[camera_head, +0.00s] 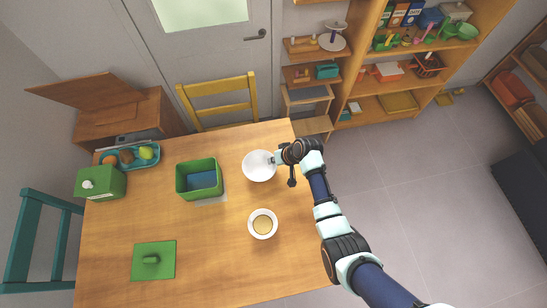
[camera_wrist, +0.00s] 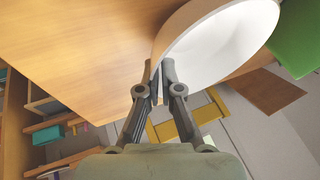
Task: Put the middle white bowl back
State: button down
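An empty white bowl (camera_head: 259,167) is at the back right part of the wooden table, near its right edge. My gripper (camera_head: 277,160) reaches it from the right, at its rim. In the wrist view the bowl (camera_wrist: 220,45) is large at the top, and my gripper's fingers (camera_wrist: 160,72) are close together with the bowl's wall between their tips. I cannot tell whether the bowl touches the table. A second white bowl (camera_head: 262,224), with something tan inside, stands on the table nearer the front.
The wooden table (camera_head: 215,255) also holds an open green box (camera_head: 199,180), a green lid (camera_head: 153,260), a green container (camera_head: 101,183) and a blue tray (camera_head: 129,156) of fruit. A yellow chair (camera_head: 218,100) stands behind. Wooden shelves (camera_head: 390,85) with several items stand at the back right.

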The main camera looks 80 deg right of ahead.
jog(key=c, duration=1.3)
grip_release()
jog(key=shift+r, duration=0.2)
jog(key=p+v, duration=0.2)
jog(key=v, duration=0.9)
jog(key=shift+s+a+r, duration=0.1)
jog(key=shift+s+r, duration=0.15)
jog(key=shift+r, duration=0.1)
jog(key=shift+w, duration=0.1)
